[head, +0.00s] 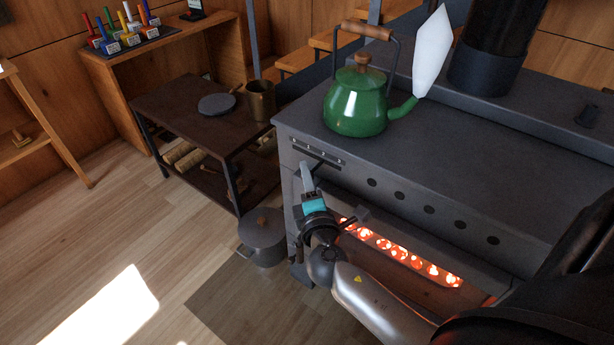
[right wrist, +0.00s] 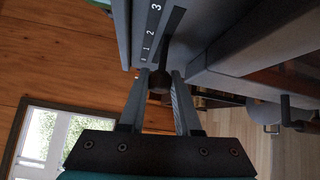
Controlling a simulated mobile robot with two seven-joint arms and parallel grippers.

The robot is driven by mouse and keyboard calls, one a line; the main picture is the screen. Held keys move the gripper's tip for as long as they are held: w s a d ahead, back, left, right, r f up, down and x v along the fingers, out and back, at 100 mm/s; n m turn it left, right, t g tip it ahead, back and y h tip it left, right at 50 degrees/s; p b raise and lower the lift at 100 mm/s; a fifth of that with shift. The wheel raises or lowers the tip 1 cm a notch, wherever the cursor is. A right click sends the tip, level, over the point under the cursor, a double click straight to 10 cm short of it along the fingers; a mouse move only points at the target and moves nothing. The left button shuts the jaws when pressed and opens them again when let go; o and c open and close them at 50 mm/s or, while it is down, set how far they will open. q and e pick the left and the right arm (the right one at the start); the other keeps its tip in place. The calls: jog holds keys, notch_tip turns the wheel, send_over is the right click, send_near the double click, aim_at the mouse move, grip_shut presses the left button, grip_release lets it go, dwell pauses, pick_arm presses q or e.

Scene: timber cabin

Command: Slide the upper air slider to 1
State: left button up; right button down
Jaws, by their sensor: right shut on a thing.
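The upper air slider's dark round knob (right wrist: 158,82) sits between the fingers of my right gripper (right wrist: 160,84) in the right wrist view. The gripper is shut on it. A dark slot with a number scale (right wrist: 150,32) lies behind the knob; the 3 is clearest, with smaller numbers below. The knob is nearer the low-number end, but its exact mark cannot be told. In the head view the right gripper (head: 306,172) is at the front left of the stove (head: 440,165), just under the slotted strip (head: 318,152). My left gripper is not in view.
A green kettle (head: 354,105) stands on the stove top. Glowing embers (head: 400,252) show in the front opening, close to my right arm. A grey lidded pot (head: 262,238) stands on the floor left of the gripper. A low dark table (head: 180,115) is farther left.

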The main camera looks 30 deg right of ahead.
dwell(0.3)
jog(key=shift+w+a, duration=0.15)
jog(key=shift+w, duration=0.1)
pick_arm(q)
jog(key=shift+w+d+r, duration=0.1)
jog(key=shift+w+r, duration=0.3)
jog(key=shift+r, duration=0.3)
pick_arm(e)
jog(key=w, duration=0.1)
jog(key=w+a, duration=0.1)
jog(key=w, duration=0.1)
jog(key=shift+w+a, duration=0.15)
jog(key=shift+a, duration=0.05)
jog(key=c, duration=0.6)
grip_release()
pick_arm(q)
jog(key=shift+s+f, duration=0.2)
